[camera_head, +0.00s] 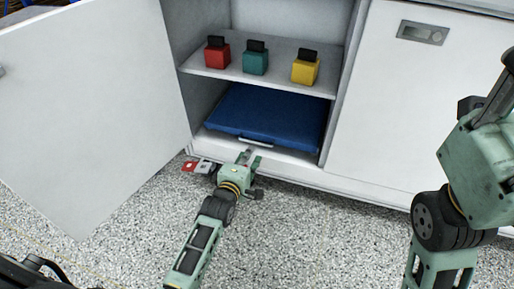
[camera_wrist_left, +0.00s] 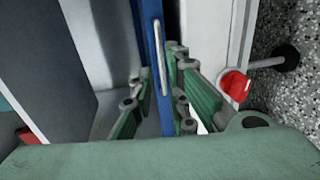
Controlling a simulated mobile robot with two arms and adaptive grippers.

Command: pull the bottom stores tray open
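The blue bottom stores tray (camera_head: 268,115) sits inside the cabinet below the shelf, with a pale bar handle (camera_head: 256,143) along its front edge. My left gripper (camera_head: 250,157) is just in front of the tray's front, near the handle. In the left wrist view, its green fingers stand apart to either side of the blue tray front (camera_wrist_left: 151,40), with the handle (camera_wrist_left: 160,58) just beyond the tips. The fingers look open and do not visibly close on the handle.
A white cabinet door (camera_head: 90,110) stands open at the left. The shelf (camera_head: 270,76) above the tray bears a red block (camera_head: 217,55), a teal block (camera_head: 255,61) and a yellow block (camera_head: 304,70). A red item (camera_head: 189,166) is low beside my left gripper. The speckled floor in front is clear.

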